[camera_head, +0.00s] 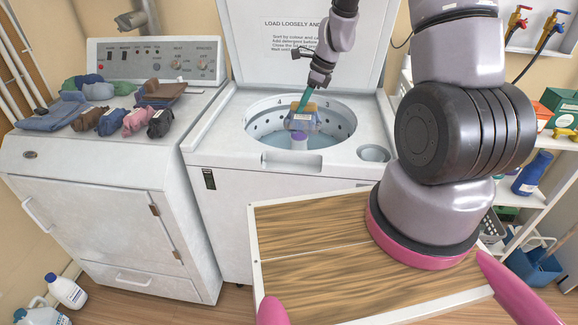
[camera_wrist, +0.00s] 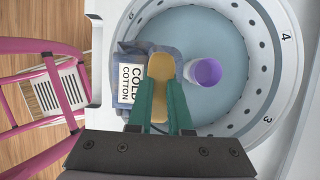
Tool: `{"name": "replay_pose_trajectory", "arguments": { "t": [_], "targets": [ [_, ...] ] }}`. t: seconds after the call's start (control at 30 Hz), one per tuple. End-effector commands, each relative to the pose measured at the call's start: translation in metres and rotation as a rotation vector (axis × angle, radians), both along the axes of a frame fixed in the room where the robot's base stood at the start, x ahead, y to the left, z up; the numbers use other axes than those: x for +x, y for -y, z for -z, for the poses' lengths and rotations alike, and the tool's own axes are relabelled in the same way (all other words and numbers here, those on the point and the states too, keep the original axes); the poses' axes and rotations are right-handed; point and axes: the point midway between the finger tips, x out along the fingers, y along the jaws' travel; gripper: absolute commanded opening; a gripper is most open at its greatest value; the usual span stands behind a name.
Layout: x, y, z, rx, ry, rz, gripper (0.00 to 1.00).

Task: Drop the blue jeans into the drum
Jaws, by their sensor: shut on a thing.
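My gripper (camera_head: 305,98) is over the open drum (camera_head: 262,126) of the top-loading washer. Its green fingers (camera_wrist: 160,92) are shut on a tan piece on top of the blue jeans, a blue-grey cloth bundle (camera_head: 299,125). In the wrist view the blue jeans (camera_wrist: 172,48) show a white label reading COLD COTTON. The bundle hangs above the pale blue drum floor (camera_wrist: 210,28); its exact height cannot be told. The tan piece hides part of the cloth.
A purple-topped post (camera_wrist: 205,72) stands in the drum close beside the bundle. The raised lid (camera_head: 290,45) is behind my arm. Several folded clothes (camera_head: 110,120) lie on the machine at left. Shelves with bottles (camera_head: 532,172) stand at right.

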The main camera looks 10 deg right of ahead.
Motion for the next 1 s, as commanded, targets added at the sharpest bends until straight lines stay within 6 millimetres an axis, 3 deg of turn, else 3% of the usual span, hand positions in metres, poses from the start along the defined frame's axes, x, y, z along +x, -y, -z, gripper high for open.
{"name": "replay_pose_trajectory", "arguments": {
  "t": [0.23, 0.57, 0.6, 0.67, 0.7, 1.0],
  "targets": [
    [0.0, 0.0, 0.018, 0.001, 0.0, 0.001, 0.0],
    [0.0, 0.0, 0.021, 0.001, 0.002, -0.001, 0.0],
    [0.0, 0.0, 0.021, 0.001, 0.001, -0.001, 0.25],
    [0.0, 0.0, 0.021, 0.001, 0.001, -0.001, 0.48],
    [0.0, 0.0, 0.021, 0.001, 0.001, -0.001, 0.52],
    [0.0, 0.0, 0.021, 0.0, 0.0, -0.001, 0.52]
  ]
}}
